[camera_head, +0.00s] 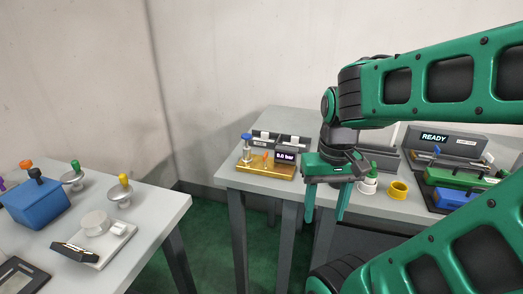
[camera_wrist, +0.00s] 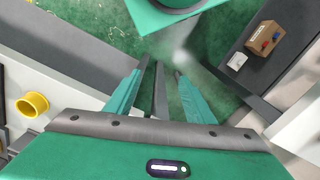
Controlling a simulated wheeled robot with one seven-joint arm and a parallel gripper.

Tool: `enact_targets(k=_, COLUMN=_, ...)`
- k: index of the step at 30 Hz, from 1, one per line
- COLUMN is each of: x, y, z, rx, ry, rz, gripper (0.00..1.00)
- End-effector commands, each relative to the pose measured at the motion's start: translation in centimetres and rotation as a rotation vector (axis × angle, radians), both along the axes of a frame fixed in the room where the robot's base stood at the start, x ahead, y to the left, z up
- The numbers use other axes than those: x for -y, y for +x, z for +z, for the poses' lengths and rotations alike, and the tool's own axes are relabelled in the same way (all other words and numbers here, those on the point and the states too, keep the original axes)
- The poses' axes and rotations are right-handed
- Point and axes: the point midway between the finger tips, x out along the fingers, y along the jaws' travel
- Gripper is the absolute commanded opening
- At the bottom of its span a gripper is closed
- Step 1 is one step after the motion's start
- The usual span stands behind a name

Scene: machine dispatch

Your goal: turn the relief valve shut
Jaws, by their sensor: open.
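A test rig on a yellow base (camera_head: 267,171) stands near the left end of the back table. It carries a blue-topped post (camera_head: 246,138), a small orange part (camera_head: 266,155) and a display (camera_head: 285,156) that reads 0.0 bar. I cannot tell which part is the relief valve, nor how far it is turned. My gripper (camera_head: 325,207) is open and empty, pointing down in front of the table, to the right of the rig and apart from it. In the wrist view my gripper (camera_wrist: 162,72) has nothing between its fingers, and the rig cannot be made out.
A yellow ring (camera_head: 398,190) and a green-topped piece (camera_head: 371,179) stand right of my gripper. A READY station (camera_head: 437,138) with green and blue blocks is further right. The left table (camera_head: 158,206) holds a blue box (camera_head: 37,203) and several knobbed parts. Green floor separates the tables.

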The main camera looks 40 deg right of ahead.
Motion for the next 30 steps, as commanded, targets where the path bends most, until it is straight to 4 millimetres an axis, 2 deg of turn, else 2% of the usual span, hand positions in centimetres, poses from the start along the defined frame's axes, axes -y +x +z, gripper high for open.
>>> enact_targets(k=2, x=0.3, y=0.7, z=0.9, rx=0.014, ry=0.0, rz=0.033, gripper=0.48)
enact_targets(k=5, x=0.9, y=3.6, z=2.5, rx=0.018, ry=0.006, rz=0.139, gripper=0.48)
enact_targets(k=8, x=1.8, y=8.0, z=4.8, rx=0.024, ry=0.012, rz=0.308, gripper=0.48)
enact_targets(k=12, x=2.9, y=14.9, z=7.9, rx=0.031, ry=0.016, rz=0.592, gripper=0.48)
enact_targets(k=18, x=3.5, y=23.4, z=10.7, rx=0.029, ry=0.009, rz=0.955, gripper=0.48)
enact_targets(k=21, x=3.6, y=26.1, z=11.4, rx=0.025, ry=0.006, rz=1.08, gripper=0.48)
enact_targets(k=24, x=3.5, y=27.7, z=11.8, rx=0.022, ry=0.003, rz=1.16, gripper=0.48)
enact_targets(k=30, x=3.4, y=28.6, z=11.1, rx=0.019, ry=0.004, rz=1.207, gripper=0.48)
